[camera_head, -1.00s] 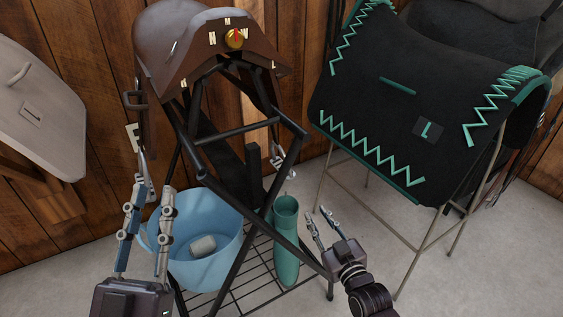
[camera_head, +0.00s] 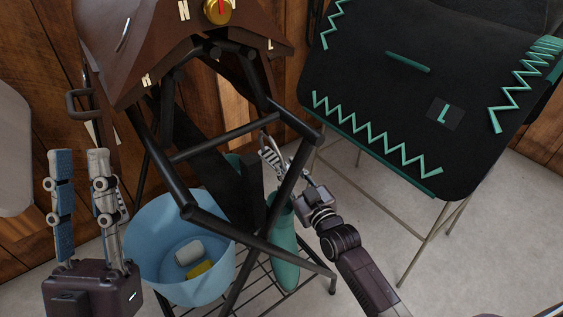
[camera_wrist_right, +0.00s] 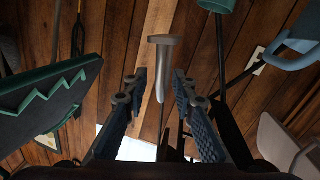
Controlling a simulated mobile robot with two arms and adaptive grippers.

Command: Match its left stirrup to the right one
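The brown saddle (camera_head: 150,45) sits on a dark folding stand, with pale letters and a red-and-gold dial on it. My left gripper (camera_head: 79,155) is open, its fingers upright in front of the saddle's left side. A grey metal part, perhaps the left stirrup, is mostly hidden behind its right finger. My right gripper (camera_head: 271,150) reaches under the saddle's right side; its fingers overlap the stand there. In the right wrist view, my right gripper (camera_wrist_right: 161,78) is open, with a grey metal piece (camera_wrist_right: 164,40), apparently the right stirrup seen edge-on, showing between the fingers, no contact visible.
The stand's dark legs (camera_head: 275,200) cross close to my right gripper. A blue bucket (camera_head: 150,235) with a pale roll and a yellow item, and a teal boot (camera_head: 285,250), stand low on the rack. A black pad (camera_head: 400,110) with teal zigzags hangs at the right.

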